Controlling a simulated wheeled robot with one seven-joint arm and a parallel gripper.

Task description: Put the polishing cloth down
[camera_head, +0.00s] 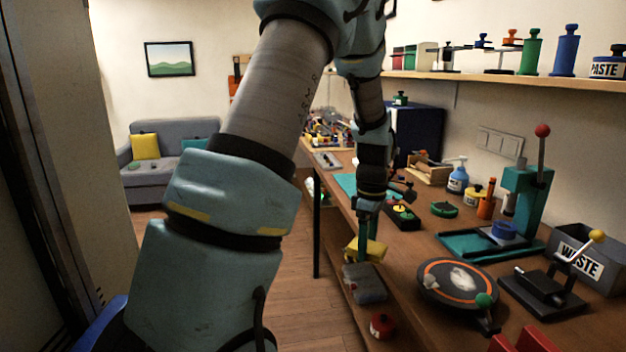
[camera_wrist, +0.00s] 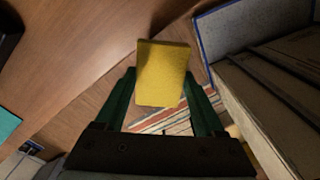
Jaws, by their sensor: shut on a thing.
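The polishing cloth (camera_head: 373,250) is a yellow folded rectangle. My gripper (camera_head: 363,245) points down beside the front edge of the workbench and is shut on the cloth. In the wrist view the cloth (camera_wrist: 163,70) sits between the two green fingers. The cloth appears to be in the air; how far it is above what lies below cannot be told.
A grey object (camera_head: 366,284) lies below the cloth near the bench's front edge. A round turntable with an orange ring (camera_head: 447,294), a green press (camera_head: 522,200) and a waste box (camera_head: 583,262) stand on the bench (camera_head: 420,240). A red pot (camera_head: 382,326) is lower down.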

